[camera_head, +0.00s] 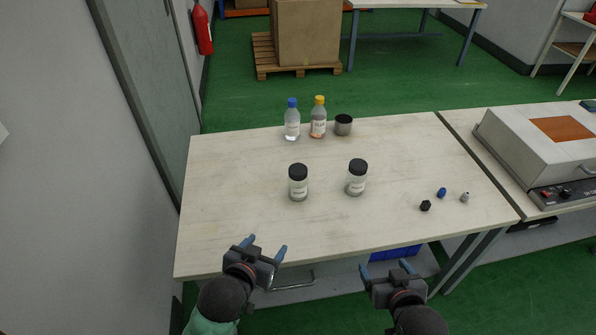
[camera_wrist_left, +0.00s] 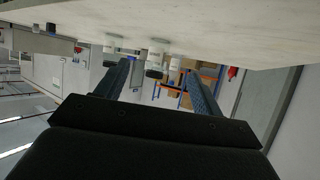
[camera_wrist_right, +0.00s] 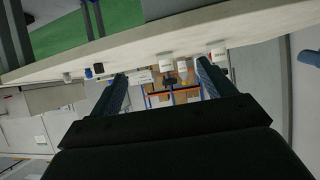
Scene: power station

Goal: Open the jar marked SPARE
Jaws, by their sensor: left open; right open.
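Two clear jars with black lids and white labels stand upright on the table: a left jar (camera_head: 298,188) and a right jar (camera_head: 356,183). Their label words are too small for me to read surely, so I cannot tell which is SPARE. Both lids are on. My left gripper (camera_head: 266,244) is open and empty at the table's front edge, in front of and left of the left jar. My right gripper (camera_head: 386,268) is open and empty just off the front edge, nearer than the right jar. Both wrist views look upside down, with jars small beyond the fingers.
A black nut-like piece (camera_head: 425,205), a blue piece (camera_head: 441,192) and a grey piece (camera_head: 464,197) lie at right. The table's (camera_head: 230,200) left part is clear.

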